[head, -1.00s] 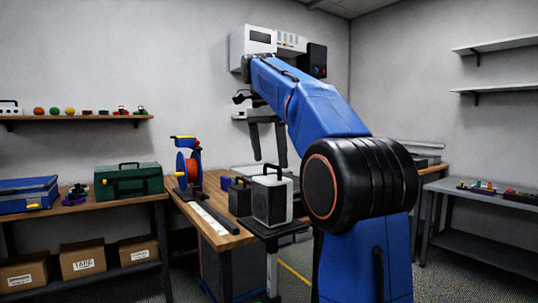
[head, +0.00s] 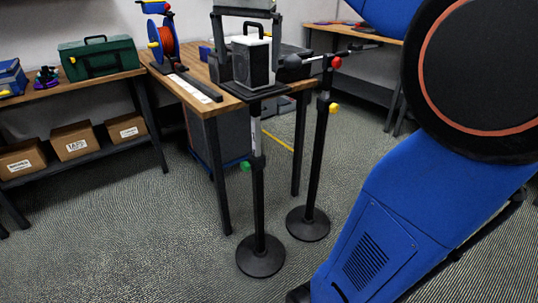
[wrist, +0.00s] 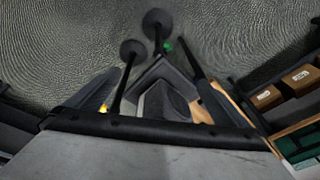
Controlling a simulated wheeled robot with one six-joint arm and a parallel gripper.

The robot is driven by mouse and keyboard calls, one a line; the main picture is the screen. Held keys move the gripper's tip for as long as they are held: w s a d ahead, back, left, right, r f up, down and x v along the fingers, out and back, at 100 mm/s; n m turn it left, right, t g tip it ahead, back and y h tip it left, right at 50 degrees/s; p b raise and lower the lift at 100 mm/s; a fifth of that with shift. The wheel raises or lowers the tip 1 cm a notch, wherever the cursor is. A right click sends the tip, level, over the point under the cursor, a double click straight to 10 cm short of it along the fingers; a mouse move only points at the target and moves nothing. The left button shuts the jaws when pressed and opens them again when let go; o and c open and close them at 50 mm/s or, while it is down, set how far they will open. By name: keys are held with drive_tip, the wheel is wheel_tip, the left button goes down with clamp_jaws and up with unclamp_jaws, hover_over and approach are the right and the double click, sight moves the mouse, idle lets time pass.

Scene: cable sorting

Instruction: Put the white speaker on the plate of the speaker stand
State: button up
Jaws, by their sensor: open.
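The white speaker (head: 250,62), with a dark front and a black top handle, stands upright on the dark square plate (head: 262,94) of the speaker stand (head: 257,190), in the head view. The stand has a green knob and a round black base; its base (wrist: 157,19) also shows in the wrist view. My gripper (head: 246,48) is over the speaker from above, its fingers open and apart, one to each side of it. I cannot tell whether a finger touches it. In the wrist view both fingers (wrist: 155,98) are spread, with dark shapes of the speaker and plate between them.
A second stand (head: 322,130) with red and yellow knobs is close on the right, its bar near the speaker. The wooden table (head: 205,103) behind bears an orange cable reel (head: 164,45). A green case (head: 97,58) is at the left. Floor in front is clear.

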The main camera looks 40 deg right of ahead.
drive_tip(key=s+a+f+n+t, duration=0.1)
drive_tip(key=s+a+f+n, duration=0.1)
drive_tip(key=s+f, duration=0.4)
drive_tip(key=s+a+f+n+t+y, duration=0.1)
drive_tip(key=s+a+f+n, duration=0.2)
drive_tip(key=f, duration=1)
drive_tip(key=s+a+f+n, duration=0.2)
drive_tip(key=s+f+n, duration=0.3)
drive_tip(key=s+f, duration=0.5)
drive_tip(key=shift+s+a+f+n+t, duration=0.15)
drive_tip(key=shift+s+a+n+t, duration=0.2)
drive_tip(key=shift+s, duration=0.2)
